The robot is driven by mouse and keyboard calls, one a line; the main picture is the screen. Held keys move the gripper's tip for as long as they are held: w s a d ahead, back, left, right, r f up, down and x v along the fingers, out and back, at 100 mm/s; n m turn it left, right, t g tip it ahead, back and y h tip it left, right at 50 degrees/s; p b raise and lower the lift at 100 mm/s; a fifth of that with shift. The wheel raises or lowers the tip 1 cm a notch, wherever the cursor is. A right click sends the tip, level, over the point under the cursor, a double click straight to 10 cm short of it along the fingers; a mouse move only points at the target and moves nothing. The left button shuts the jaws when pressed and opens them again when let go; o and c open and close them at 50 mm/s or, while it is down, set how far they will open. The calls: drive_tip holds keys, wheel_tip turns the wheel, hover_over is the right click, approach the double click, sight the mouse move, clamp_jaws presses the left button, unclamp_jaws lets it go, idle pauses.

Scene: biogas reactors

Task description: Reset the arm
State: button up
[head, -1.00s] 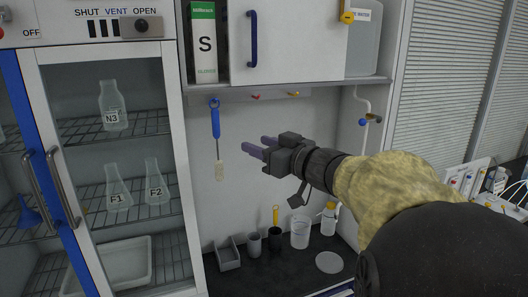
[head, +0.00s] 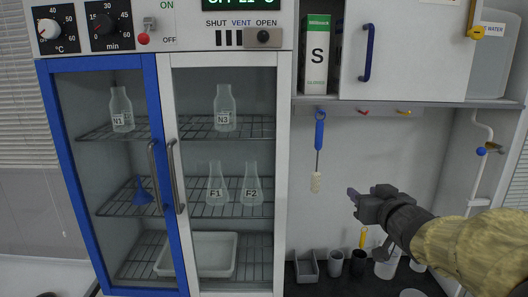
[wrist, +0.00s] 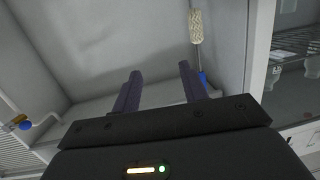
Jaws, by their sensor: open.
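My gripper (head: 352,196) is at the right of the head view, in front of the pale back wall of the bench recess. In the wrist view, the two dark purple fingers (wrist: 158,85) stand apart with nothing between them. My arm reaches in from the lower right. A brush with a blue handle (head: 319,132) hangs from a hook to the left of my gripper, apart from it. The brush's pale bristle head also shows in the wrist view (wrist: 195,27), beyond the right finger.
A cabinet with a blue-framed door (head: 160,180) and a white-framed door (head: 285,180) holds flasks, a blue funnel (head: 142,192) and a white tray (head: 230,255). Several cups stand on the dark bench below my gripper. A shelf (head: 420,101) with a Silliblock box (head: 316,60) is above.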

drive_tip(key=s+a+f+m+g+h, duration=0.1)
drive_tip(key=s+f+g, duration=0.2)
drive_tip(key=f, duration=0.5)
drive_tip(key=s+a+f+m+g+h, duration=0.1)
drive_tip(key=s+a+f+g+h, duration=0.15)
drive_tip(key=f, duration=0.55)
drive_tip(key=s+a+f+n+g+y, duration=0.1)
drive_tip(key=s+a+f+g, duration=0.4)
drive_tip(key=s, duration=0.8)
wheel_tip(320, 180, down, 6)
drive_tip(key=g+y, duration=0.1)
drive_tip(key=g, duration=0.2)
drive_tip(key=shift+s+r, duration=0.15)
drive_tip(key=shift+s, duration=0.15)
drive_tip(key=shift+a, duration=0.1)
